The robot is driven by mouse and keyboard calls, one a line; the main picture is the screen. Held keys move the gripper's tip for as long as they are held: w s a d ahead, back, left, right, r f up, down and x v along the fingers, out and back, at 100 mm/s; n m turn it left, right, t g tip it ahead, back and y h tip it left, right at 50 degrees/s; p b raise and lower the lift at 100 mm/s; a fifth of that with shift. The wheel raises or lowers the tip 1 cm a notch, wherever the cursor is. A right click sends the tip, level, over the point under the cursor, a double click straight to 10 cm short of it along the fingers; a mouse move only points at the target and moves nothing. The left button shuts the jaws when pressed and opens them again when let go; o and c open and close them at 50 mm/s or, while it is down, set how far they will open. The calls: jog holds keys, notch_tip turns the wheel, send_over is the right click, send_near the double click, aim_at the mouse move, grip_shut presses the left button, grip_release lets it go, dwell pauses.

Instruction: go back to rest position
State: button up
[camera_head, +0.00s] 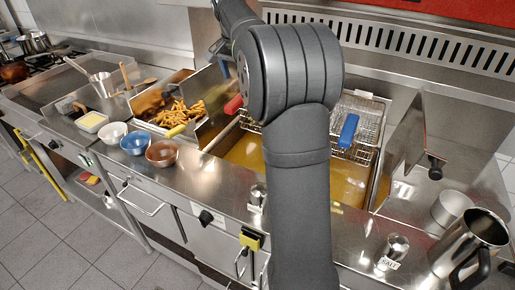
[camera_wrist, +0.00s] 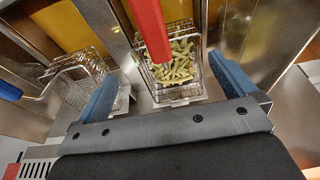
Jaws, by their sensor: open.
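My arm fills the middle of the camera_head view and hides most of my gripper; a small blue part shows left of the arm. In the camera_wrist view my gripper (camera_wrist: 162,67) is open, its two blue fingers wide apart. A red handle (camera_wrist: 150,28) shows between them, with a wire basket (camera_wrist: 203,88) holding pale fries (camera_wrist: 176,68). No finger visibly touches the handle or basket. The red handle (camera_head: 233,104) also shows in the camera_head view, left of my arm.
A second basket (camera_head: 363,118) with a blue handle (camera_head: 348,130) hangs right of my arm, over the oil fryer (camera_head: 350,180). Browned fries (camera_head: 180,114) lie in a bin at left. Bowls (camera_head: 162,153) line the counter. A steel jug (camera_head: 468,246) and shaker (camera_head: 393,250) stand at right.

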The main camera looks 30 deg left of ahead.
jog(key=s+a+f+n+t+h, duration=0.35)
jog(key=s+a+f+n, duration=0.45)
jog(key=s+a, duration=0.4)
jog(key=s+f+n, duration=0.2)
jog(key=s+f, duration=0.2)
jog(key=s+f+n+h, duration=0.1)
jog(key=s+f+n, duration=0.1)
jog(key=s+f, duration=0.2)
jog(key=s+f+n+t+h, duration=0.1)
jog(key=s+f+n, duration=0.1)
jog(key=s+f, duration=0.2)
jog(key=shift+s+a+f, duration=0.15)
jog(key=shift+s, duration=0.25)
jog(key=shift+s+a+f, duration=0.1)
jog(key=shift+s+f, duration=0.05)
jog(key=shift+s, duration=0.2)
jog(key=s+d+f+n+t+y, duration=0.3)
jog(key=s+d+f+n+t, duration=0.25)
jog(key=s+f+n, duration=0.5)
jog(key=s+d+f+n+t+y, duration=0.3)
jog(key=s+d+f+n+t, duration=0.3)
jog(key=s+n, duration=0.65)
jog(key=w+d+m+g, duration=0.1)
jog(key=w, duration=0.8)
jog(key=shift+w+f, duration=0.25)
jog(key=shift+f, duration=0.05)
jog(key=shift+h, duration=0.25)
